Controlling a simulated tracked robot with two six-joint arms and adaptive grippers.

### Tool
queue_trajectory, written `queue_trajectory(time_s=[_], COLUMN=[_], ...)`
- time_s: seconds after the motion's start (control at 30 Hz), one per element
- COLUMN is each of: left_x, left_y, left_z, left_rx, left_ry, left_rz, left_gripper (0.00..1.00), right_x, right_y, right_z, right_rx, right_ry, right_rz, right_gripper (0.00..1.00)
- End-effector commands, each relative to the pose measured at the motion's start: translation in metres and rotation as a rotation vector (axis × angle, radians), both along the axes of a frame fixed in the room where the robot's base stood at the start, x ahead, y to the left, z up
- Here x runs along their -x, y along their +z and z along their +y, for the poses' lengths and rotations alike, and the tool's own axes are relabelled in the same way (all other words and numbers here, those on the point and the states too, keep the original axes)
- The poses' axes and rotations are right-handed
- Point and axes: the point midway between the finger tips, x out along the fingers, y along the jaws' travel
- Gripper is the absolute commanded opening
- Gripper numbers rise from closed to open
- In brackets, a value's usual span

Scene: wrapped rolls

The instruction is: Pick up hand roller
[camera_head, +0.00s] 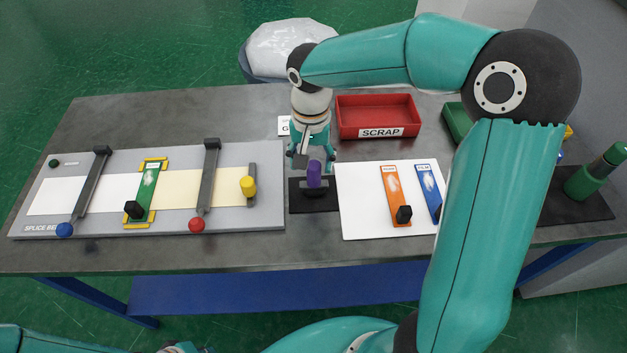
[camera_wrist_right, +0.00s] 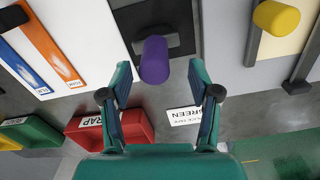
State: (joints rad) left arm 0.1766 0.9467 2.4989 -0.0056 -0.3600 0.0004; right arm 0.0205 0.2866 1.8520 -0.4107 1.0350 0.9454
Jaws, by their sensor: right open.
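The hand roller, which I take to be the tool with a purple handle (camera_head: 313,174) and a dark base, stands on a black pad (camera_head: 300,204) between the grey splice bed and a white board. In the right wrist view the purple handle (camera_wrist_right: 154,62) shows between the fingertips, with its dark base behind. My right gripper (camera_head: 308,155) is open and points down at the handle; it also shows in the right wrist view (camera_wrist_right: 159,72). The handle looks uncaught; I cannot tell whether its top is between the fingers. My left gripper is out of view.
The splice bed (camera_head: 255,218) with clamp bars and a yellow knob (camera_head: 248,186) is close on the left. The white board (camera_head: 361,219) carries orange (camera_head: 391,185) and blue (camera_head: 426,185) strips. A red scrap tray (camera_head: 378,104) stands behind.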

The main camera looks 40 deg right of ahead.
Motion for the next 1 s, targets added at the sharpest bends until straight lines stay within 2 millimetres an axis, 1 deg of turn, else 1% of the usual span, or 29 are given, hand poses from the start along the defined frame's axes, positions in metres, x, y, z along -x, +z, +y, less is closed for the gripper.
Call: queue_trajectory(time_s=[0.17, 0.33, 0.4, 0.5, 0.6, 0.77, 1.0], left_x=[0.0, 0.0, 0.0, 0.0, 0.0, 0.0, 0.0], left_y=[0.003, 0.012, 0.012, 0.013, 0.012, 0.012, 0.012], left_z=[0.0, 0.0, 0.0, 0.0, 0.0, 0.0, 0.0], left_rx=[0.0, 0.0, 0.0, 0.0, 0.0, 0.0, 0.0], left_ry=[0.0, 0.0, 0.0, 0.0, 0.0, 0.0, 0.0], left_rz=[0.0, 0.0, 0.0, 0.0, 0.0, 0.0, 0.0], left_gripper=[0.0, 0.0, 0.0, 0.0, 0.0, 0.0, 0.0], right_x=[0.001, 0.005, 0.005, 0.004, 0.004, 0.004, 0.004], right_y=[-0.01, -0.032, -0.043, -0.052, -0.055, -0.055, -0.054], right_z=[-0.001, -0.005, -0.004, -0.004, -0.004, -0.004, -0.004], right_rx=[-0.001, -0.001, -0.001, -0.001, -0.001, -0.001, -0.001], right_ry=[-0.001, 0.0, 0.0, 0.0, 0.0, 0.0, 0.0], right_rz=[0.002, 0.006, 0.004, 0.001, 0.001, -0.001, -0.001], right_gripper=[0.62, 0.62, 0.62, 0.62, 0.62, 0.62, 0.22])
